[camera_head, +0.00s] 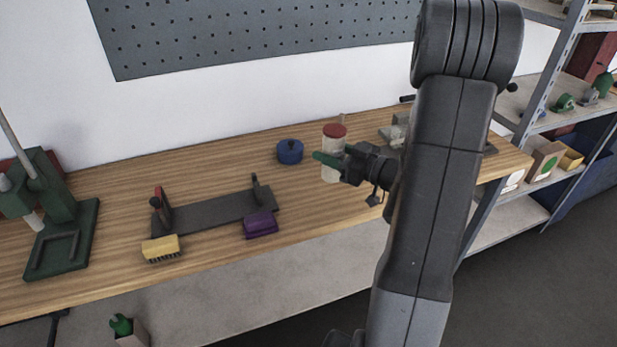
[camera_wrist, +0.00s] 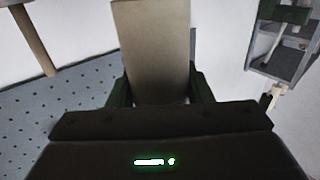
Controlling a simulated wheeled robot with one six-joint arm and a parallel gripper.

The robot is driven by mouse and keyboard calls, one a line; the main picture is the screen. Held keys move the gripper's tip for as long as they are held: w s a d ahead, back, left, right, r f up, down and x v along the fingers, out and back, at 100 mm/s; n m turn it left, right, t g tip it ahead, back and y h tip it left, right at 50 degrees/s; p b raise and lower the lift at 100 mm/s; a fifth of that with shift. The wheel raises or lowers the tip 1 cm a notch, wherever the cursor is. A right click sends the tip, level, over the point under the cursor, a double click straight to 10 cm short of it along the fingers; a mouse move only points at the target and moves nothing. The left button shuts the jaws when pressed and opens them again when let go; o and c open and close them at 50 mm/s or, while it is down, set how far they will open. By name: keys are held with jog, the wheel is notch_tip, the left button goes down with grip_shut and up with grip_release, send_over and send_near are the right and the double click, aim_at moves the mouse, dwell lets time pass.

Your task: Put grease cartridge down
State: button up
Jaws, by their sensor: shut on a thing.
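A pale cylinder with a red cap, which I take for the grease cartridge (camera_head: 331,174), stands upright at my gripper (camera_head: 328,158), over the right half of the wooden workbench (camera_head: 215,162). One green finger crosses in front of it. In the wrist view my gripper (camera_wrist: 157,92) is shut on its pale beige body (camera_wrist: 155,45), with a green finger on each side. Its far end runs out of that view. I cannot tell whether its base touches the bench.
A blue round pot (camera_head: 290,152) stands just left of the cartridge. Further left are a dark fixture plate (camera_head: 215,210), a purple block (camera_head: 260,225), a yellow brush (camera_head: 160,247) and a green press (camera_head: 55,230). Shelving (camera_head: 550,90) stands at right. Bare bench lies in front of the pot.

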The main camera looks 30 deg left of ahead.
aim_at(329, 177)
jog(key=shift+f, duration=4.25)
jog(key=shift+f, duration=0.15)
jog(key=o, duration=1.2)
jog(key=shift+r, duration=0.35)
jog(key=s+d+b, duration=0.1)
jog(key=d, duration=1.1)
jog(key=shift+f+b, duration=0.2)
jog(key=shift+b, duration=0.2)
